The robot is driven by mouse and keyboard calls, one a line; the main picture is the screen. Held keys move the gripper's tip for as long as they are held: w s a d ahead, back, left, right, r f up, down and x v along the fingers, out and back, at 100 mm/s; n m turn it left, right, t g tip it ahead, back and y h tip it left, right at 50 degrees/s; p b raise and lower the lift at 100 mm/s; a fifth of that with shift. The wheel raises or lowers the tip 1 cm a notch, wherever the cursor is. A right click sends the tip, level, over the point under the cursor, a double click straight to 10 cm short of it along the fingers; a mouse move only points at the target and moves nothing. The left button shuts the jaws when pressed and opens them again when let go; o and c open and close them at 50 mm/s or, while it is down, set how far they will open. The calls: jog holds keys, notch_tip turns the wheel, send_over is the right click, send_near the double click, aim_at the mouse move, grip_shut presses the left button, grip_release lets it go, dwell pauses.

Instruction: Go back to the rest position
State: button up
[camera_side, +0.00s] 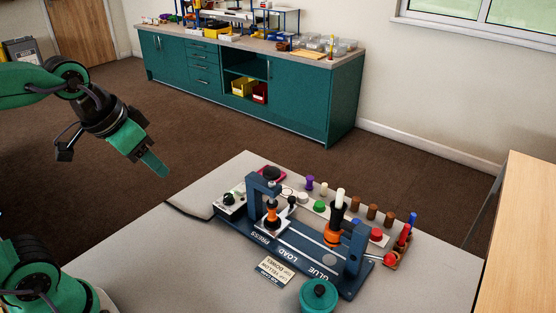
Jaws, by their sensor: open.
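My gripper (150,160) is at the left, raised in the air beyond the table's left edge. It points down and to the right, and its green jaw shows from the side. It is open, and nothing shows in it. The dark blue press fixture (285,254), marked PRESS, LOAD and GLUE, stands on the grey table (135,262) to the right, well apart from my gripper.
A rack (300,196) with coloured pegs stands behind the fixture. A teal round pot (318,296) and a label card (275,270) are in front of it. The table's left part is clear.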

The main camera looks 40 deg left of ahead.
jog(key=s, duration=0.1)
jog(key=s+f, duration=0.1)
jog(key=s, duration=0.1)
jog(key=shift+a+f+n, duration=0.25)
jog(key=shift+f+n, duration=0.1)
jog(key=shift+n, duration=0.05)
